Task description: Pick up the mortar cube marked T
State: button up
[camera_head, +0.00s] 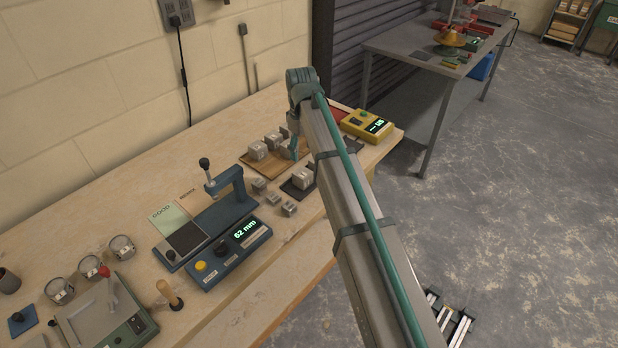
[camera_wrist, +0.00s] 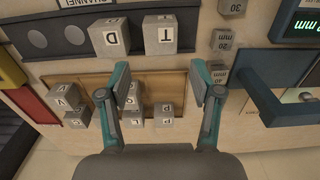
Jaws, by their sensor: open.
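The mortar cube marked T (camera_wrist: 166,36) is grey, stands at the dark slotted strip (camera_wrist: 70,37) in the upper middle of the wrist view, and also shows a D on another face. My gripper (camera_wrist: 160,77) is open and empty, with its teal fingers apart. The T cube lies beyond the fingertips, roughly in line with the gap, and is not touched. In the head view, one teal finger of my gripper (camera_head: 294,148) shows beside my arm. A grey cube (camera_head: 303,178) sits on the dark strip there; its letter is too small to read.
A cube marked D (camera_wrist: 110,38) stands just left of the T cube. Several lettered cubes (camera_wrist: 168,112) sit in a wooden tray (camera_wrist: 178,82) below the fingers, and more at its left. Small blocks marked mm (camera_wrist: 221,40) and a blue gauge stand (camera_wrist: 262,75) are to the right.

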jog(key=p, duration=0.1)
send_over(303, 172)
notch_tip(303, 172, down, 4)
jog(key=shift+s+a+f, duration=0.1)
jog(key=shift+a+f, duration=0.05)
jog(key=shift+f+p, duration=1.35)
jog(key=shift+f, duration=1.7)
jog(key=c, duration=1.1)
jog(key=shift+r, duration=0.1)
jog(key=shift+c, duration=0.2)
